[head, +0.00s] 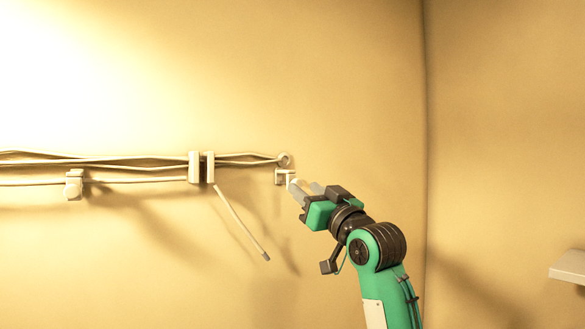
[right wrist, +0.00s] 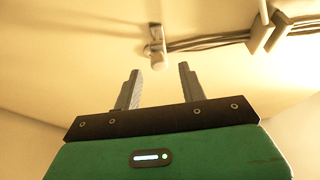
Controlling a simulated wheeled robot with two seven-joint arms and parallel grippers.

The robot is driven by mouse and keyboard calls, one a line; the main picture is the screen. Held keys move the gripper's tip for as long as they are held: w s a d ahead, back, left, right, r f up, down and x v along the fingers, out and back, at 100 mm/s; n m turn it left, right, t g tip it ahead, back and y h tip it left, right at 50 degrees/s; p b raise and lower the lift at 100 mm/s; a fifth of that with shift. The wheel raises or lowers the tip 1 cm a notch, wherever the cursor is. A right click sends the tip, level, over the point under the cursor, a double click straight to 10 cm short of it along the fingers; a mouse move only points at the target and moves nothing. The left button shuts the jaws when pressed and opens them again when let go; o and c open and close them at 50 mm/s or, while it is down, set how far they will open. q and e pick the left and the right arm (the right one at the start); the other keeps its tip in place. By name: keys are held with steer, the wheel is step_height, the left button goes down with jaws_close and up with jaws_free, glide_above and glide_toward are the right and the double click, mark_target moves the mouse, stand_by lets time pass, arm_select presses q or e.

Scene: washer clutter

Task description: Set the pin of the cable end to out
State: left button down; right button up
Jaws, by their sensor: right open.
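On the wall, the cable run ends at a small round fitting (head: 285,158). Just below it is a small pale bracket (head: 281,176); what seems to be this bracket also shows in the right wrist view (right wrist: 156,34), with a short rounded pin-like piece (right wrist: 159,60) on it. I cannot tell how far this piece sticks out. My right gripper (head: 304,188) is open and empty, pointing at the bracket. In the right wrist view its fingertips (right wrist: 159,70) lie either side of the piece's line, apparently short of it. My left gripper is not in view.
A loose cable (head: 240,222) with a dark tip hangs from the double clamp (head: 201,167). Another clip (head: 73,185) holds the cables farther left. A pale shelf (head: 568,267) juts in at the right. The wall between my right arm and the corner is bare.

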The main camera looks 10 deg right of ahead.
mark_target(299, 182)
steer(key=p+x, duration=0.2)
steer(key=x, duration=0.2)
steer(key=shift+w+r, duration=0.2)
steer(key=shift+p+x, duration=0.55)
steer(key=shift+x, duration=0.4)
steer(key=shift+a+f, duration=0.1)
steer(key=shift+f, duration=0.1)
